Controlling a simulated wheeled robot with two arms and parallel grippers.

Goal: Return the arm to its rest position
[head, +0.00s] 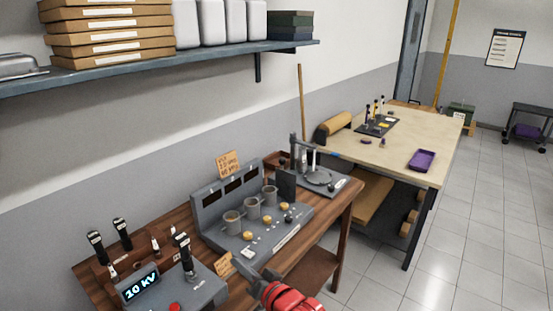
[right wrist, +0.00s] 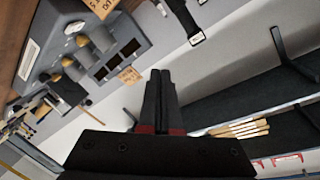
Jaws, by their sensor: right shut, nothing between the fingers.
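My right arm (head: 290,298), red, comes in at the bottom of the head view. Its dark gripper (head: 250,271) is by the front edge of the grey console with cups and knobs (head: 262,238). In the right wrist view the two black fingers of the right gripper (right wrist: 160,85) are together, with nothing between them. The console also shows upside down in the right wrist view (right wrist: 85,55). My left gripper is not in view.
The console stands on a wooden bench (head: 345,205), beside a box with a "10 KV" display (head: 178,290) and upright black-handled tools (head: 122,232). A shelf (head: 150,73) with boxes hangs above. A pale worktable (head: 400,152) with a purple tray (head: 422,160) is behind.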

